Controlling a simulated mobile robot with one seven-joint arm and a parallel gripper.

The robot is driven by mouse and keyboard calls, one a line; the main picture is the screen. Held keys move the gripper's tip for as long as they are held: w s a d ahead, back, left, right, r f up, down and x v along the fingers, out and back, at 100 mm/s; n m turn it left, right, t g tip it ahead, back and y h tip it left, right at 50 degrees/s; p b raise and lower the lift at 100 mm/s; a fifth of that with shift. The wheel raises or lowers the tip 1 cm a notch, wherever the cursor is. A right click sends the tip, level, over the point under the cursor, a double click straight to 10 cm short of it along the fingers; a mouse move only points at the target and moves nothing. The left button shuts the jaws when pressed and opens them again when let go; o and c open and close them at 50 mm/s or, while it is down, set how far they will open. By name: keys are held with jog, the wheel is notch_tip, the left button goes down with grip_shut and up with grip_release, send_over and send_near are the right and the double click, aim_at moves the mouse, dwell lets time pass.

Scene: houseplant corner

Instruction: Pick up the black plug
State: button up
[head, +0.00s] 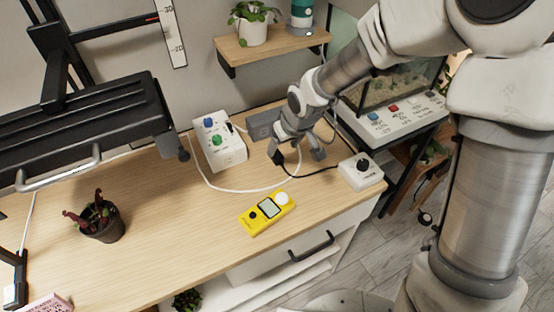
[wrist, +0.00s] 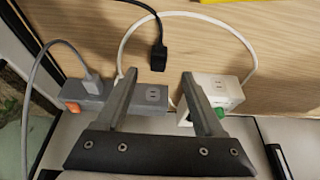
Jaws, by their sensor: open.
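The black plug (wrist: 158,60) lies on the wooden desktop in the wrist view, its black cable running up from it. In the head view the plug (head: 278,158) shows as a small dark shape at my gripper, and its cable leads right to a white box with a black knob (head: 361,171). My gripper (wrist: 159,76) is open and empty. In the wrist view the plug appears between the fingertips, a little beyond them. My gripper (head: 298,156) is low over the desk in the head view; I cannot tell its exact height above the plug.
A grey power strip (wrist: 152,94) with a grey plug in it and a white box with sockets (wrist: 219,90) lie by the plug. A white cable loops around it. A yellow meter (head: 267,213) and a potted plant (head: 103,225) stand on the desk (head: 160,235). A terrarium is at right.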

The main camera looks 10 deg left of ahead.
aim_at(278, 156)
jog(key=b+x, duration=0.1)
jog(key=x, duration=0.6)
jog(key=shift+w+f+b, duration=0.1)
jog(key=shift+w+b, duration=0.05)
jog(key=shift+b, duration=0.2)
jog(key=shift+c, duration=0.3)
grip_shut()
